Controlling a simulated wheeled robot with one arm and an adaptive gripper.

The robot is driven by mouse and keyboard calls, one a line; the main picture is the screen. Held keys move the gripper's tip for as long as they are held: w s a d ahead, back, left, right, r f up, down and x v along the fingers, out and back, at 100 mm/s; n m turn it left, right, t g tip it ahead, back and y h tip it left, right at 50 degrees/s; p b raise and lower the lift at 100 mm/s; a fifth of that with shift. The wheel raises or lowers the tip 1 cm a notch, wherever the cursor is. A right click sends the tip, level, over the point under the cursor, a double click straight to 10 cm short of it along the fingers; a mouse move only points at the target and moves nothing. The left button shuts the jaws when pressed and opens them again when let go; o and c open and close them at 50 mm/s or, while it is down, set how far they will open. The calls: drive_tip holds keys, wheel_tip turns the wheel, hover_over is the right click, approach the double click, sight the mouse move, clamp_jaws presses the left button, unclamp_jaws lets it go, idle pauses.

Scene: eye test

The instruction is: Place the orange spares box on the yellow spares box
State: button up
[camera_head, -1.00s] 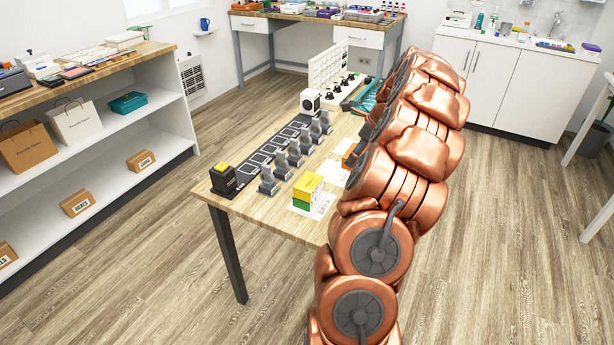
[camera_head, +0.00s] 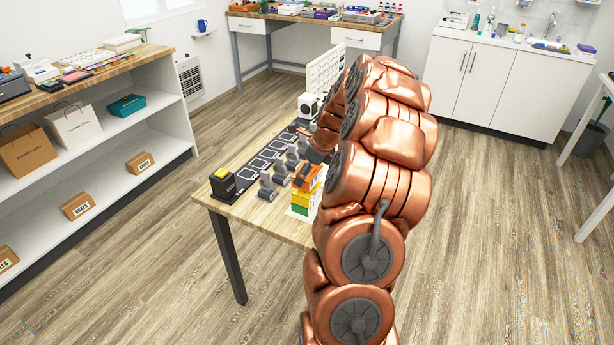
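The orange spares box (camera_head: 307,179) is at the near end of the workbench, directly over the yellow spares box (camera_head: 305,198). I cannot tell whether they touch or a small gap is between them. The yellow box sits on a green box (camera_head: 300,210), which stands on a white sheet. My gripper (camera_head: 309,168) is at the orange box, with my copper wrist just above and behind it. The fingers are small and mostly hidden, but they appear closed on the orange box.
A row of grey stands (camera_head: 268,186) runs along the bench (camera_head: 240,211) left of the stack. A black box with a yellow top (camera_head: 222,184) stands at the near left corner. A white-faced device (camera_head: 307,105) and a pegboard stand farther back. My arm hides the bench's right side.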

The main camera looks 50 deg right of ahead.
drive_tip(key=shift+f, duration=1)
drive_tip(key=shift+f, duration=0.1)
drive_tip(key=o, duration=0.9)
drive_tip(key=shift+c, duration=0.2)
drive_tip(key=shift+f, duration=0.1)
